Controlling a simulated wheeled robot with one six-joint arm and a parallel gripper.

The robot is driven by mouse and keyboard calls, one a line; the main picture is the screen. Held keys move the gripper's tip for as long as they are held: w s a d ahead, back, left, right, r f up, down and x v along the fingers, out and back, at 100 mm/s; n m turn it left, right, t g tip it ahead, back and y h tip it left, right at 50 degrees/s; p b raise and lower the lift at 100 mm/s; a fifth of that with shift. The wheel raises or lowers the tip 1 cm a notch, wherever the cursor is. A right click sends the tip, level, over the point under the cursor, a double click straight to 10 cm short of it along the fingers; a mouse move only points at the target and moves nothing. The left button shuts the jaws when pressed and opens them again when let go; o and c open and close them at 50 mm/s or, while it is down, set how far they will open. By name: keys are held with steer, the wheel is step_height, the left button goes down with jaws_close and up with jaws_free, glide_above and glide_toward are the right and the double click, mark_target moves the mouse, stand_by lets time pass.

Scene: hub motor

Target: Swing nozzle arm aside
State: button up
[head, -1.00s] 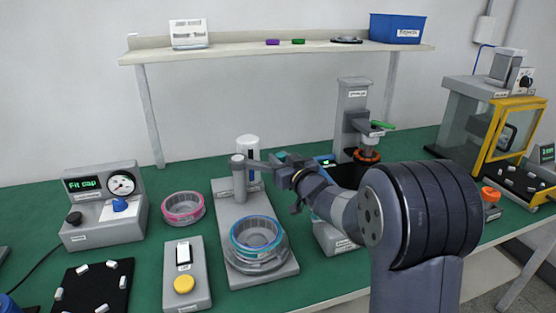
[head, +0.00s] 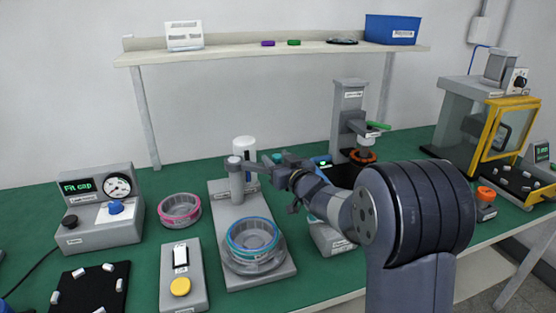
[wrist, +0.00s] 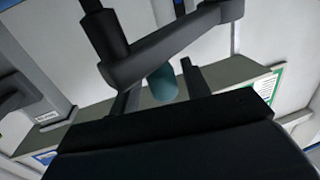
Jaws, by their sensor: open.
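The nozzle arm (head: 248,165) is a grey bar on a short upright post (head: 236,185) at the back of a grey fixture plate (head: 222,216). It reaches right from the post toward my gripper (head: 275,167). In the wrist view a dark bar, apparently the nozzle arm (wrist: 165,45), crosses above my gripper (wrist: 158,88). A teal cylinder (wrist: 163,82) shows below the bar, between the two open fingers. I cannot tell whether the fingers touch it. A clear round part with a blue ring (head: 252,234) sits at the front of the plate.
A white cylinder (head: 244,148) stands behind the post. A pink-ringed part (head: 179,210) lies left of the plate, and a box with a yellow button (head: 181,287) is at its front left. A press (head: 350,110) stands behind my arm. Green mat is bare at the back left.

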steer(key=shift+s, duration=0.1)
steer(key=v, duration=1)
steer(key=shift+s+d, duration=0.25)
steer(key=shift+d, duration=0.05)
steer(key=x, duration=1)
steer(key=shift+w+a, duration=0.3)
steer(key=shift+a, duration=0.05)
steer(key=shift+s, duration=0.1)
steer(key=shift+d, duration=0.1)
